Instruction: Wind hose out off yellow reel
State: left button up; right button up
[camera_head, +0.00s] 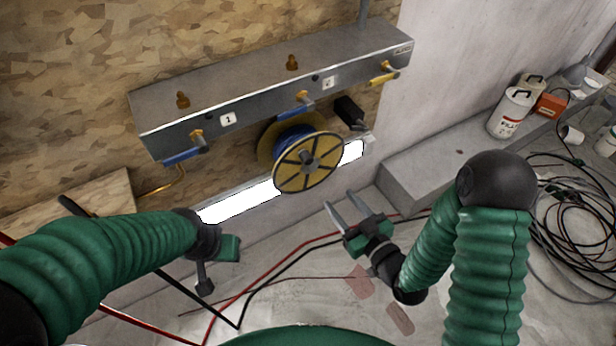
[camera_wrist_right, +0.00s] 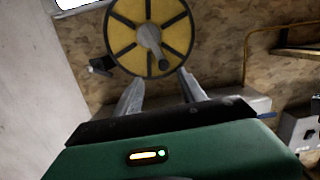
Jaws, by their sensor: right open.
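The yellow reel (camera_head: 308,162) with dark spokes and a central hub hangs below the grey metal box on the wall, with blue hose (camera_head: 287,137) wound behind its front disc. In the right wrist view the reel (camera_wrist_right: 128,32) is ahead of the fingers, with a grey crank handle (camera_wrist_right: 152,42) sticking out from it. My right gripper (camera_head: 344,210) is open and empty, below and right of the reel and apart from it; its two fingers also show in the wrist view (camera_wrist_right: 160,92). My left gripper (camera_head: 212,265) is at lower left, its fingers mostly hidden.
The grey box (camera_head: 270,85) carries blue-handled valves (camera_head: 182,156) and a yellow-handled valve (camera_head: 383,78). Red and black cables cross the floor below. A concrete ledge (camera_head: 430,165) with white containers (camera_head: 511,112) stands right. Coiled black cable (camera_head: 575,220) lies at far right.

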jog(key=t, duration=0.1)
jog(key=b, duration=1.1)
send_near(310, 162)
jog(key=shift+y, duration=0.3)
jog(key=b+x, duration=0.1)
jog(key=x, duration=1)
jog(key=shift+w+f, duration=0.15)
pick_arm(q)
jog(key=s+x, duration=0.3)
jog(key=x, duration=1)
jog(key=shift+f, duration=0.25)
pick_arm(e)
jog(key=shift+d, duration=0.1)
jog(key=shift+c, duration=0.3)
grip_shut()
